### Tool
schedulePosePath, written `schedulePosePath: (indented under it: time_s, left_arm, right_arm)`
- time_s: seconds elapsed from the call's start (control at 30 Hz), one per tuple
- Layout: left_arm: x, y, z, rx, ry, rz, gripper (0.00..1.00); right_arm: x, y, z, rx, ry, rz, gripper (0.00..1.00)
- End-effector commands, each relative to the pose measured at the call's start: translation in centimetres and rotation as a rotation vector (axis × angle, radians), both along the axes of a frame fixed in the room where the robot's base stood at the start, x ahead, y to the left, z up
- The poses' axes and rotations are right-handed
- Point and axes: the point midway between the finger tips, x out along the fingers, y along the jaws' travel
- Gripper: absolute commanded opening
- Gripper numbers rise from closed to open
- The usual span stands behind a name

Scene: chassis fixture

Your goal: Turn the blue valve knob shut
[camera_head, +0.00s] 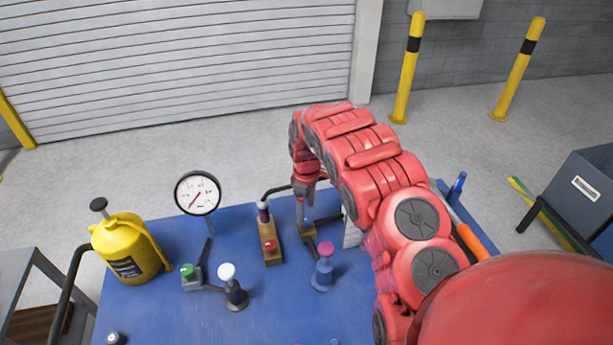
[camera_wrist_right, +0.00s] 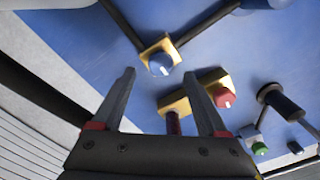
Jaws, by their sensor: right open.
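The blue valve knob (camera_wrist_right: 160,63) sits on a small brass block (camera_wrist_right: 158,43) on the blue table. In the right wrist view it shows just beyond and between my fingertips. My right gripper (camera_wrist_right: 161,74) is open and empty, with one finger to each side of the knob's line. In the head view my right gripper (camera_head: 304,210) points down over the brass block (camera_head: 309,237), and its fingers partly hide the blue knob. I cannot tell how far the fingertips are above the knob. My left gripper is not in view.
A second brass block (camera_head: 268,240) with a red knob (camera_wrist_right: 223,97) stands just left of the gripper. A pink-topped blue post (camera_head: 323,270) is in front. A gauge (camera_head: 198,193), green knob (camera_head: 188,270) and yellow can (camera_head: 128,248) stand further left.

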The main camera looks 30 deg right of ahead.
Motion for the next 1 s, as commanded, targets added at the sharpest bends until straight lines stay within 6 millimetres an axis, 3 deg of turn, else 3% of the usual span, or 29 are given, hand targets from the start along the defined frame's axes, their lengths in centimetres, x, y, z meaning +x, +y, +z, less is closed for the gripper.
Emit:
schedulePosePath:
  time_s: [0.03,0.1,0.3,0.43,0.7,1.0]
  left_arm:
    - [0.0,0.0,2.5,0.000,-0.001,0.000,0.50]
    - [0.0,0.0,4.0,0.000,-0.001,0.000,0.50]
    - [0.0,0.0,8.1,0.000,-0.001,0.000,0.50]
    - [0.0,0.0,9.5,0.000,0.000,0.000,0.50]
    - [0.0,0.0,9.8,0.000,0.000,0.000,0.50]
    - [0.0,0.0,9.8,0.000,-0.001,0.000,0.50]
  right_arm:
    - [0.0,-0.1,2.4,-0.001,0.000,0.000,0.76]
    - [-0.1,-0.2,4.1,-0.001,0.001,-0.001,0.76]
    - [0.0,-0.2,8.8,-0.002,-0.003,-0.001,0.76]
    - [-0.1,-0.2,10.9,-0.001,0.000,-0.001,0.76]
    - [0.0,0.0,12.9,-0.001,0.001,0.000,0.76]
    - [0.0,0.0,13.1,0.001,0.001,-0.001,0.76]
